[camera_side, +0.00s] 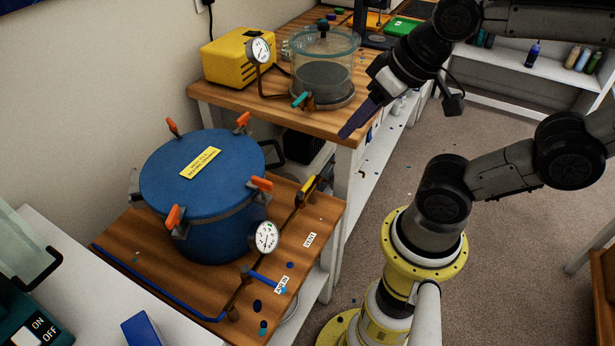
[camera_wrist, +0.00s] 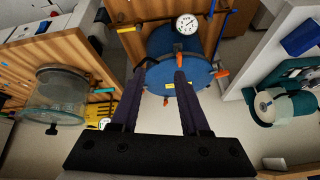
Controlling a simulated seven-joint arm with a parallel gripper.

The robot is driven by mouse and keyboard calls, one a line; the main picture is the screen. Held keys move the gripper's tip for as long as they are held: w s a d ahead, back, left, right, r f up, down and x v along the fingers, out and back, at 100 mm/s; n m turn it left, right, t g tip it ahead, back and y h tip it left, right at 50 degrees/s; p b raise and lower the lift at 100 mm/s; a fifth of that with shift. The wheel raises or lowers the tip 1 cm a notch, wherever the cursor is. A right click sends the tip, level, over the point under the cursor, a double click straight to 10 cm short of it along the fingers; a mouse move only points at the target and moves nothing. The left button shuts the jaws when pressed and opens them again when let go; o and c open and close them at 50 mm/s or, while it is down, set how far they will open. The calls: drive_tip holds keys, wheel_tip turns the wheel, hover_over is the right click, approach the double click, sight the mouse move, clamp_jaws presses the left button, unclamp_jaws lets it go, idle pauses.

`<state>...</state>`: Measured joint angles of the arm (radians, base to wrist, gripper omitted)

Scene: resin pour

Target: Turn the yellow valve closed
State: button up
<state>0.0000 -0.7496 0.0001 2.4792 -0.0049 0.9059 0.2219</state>
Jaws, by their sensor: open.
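The yellow valve (camera_side: 308,188) has a small yellow handle on the dark pipe to the right of the blue pressure pot (camera_side: 205,180). The handle looks roughly in line with the pipe. It also shows small near the top of the wrist view (camera_wrist: 127,29), left of the pot's gauge. My gripper (camera_side: 357,120) has long purple fingers and hangs above the floor beside the rear bench, apart from the valve and above it. In the wrist view my gripper (camera_wrist: 160,72) is open and empty, with the blue pot beyond the fingertips.
The pot has orange clamps and a white gauge (camera_side: 266,236). A blue-handled valve (camera_side: 264,277) sits nearer the front. A glass chamber (camera_side: 322,70) and yellow pump (camera_side: 236,57) stand on the rear bench. Free space lies above the floor on the right.

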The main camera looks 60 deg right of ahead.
drive_tip(key=w+d+r+m+g, duration=0.1)
drive_tip(key=w+r+m, duration=0.1)
drive_tip(key=w+m, duration=0.4)
drive_tip(key=m+g, duration=0.7)
drive_tip(key=m, duration=0.2)
hover_over(309, 180)
drive_tip(key=w, duration=0.3)
wheel_tip(309, 180, down, 20)
drive_tip(key=s+f, duration=0.1)
drive_tip(key=f, duration=0.7)
drive_tip(key=s+f, duration=0.1)
drive_tip(key=f, duration=0.3)
drive_tip(key=shift+s+d+f, duration=0.1)
drive_tip(key=shift+s+f, duration=0.25)
clamp_jaws()
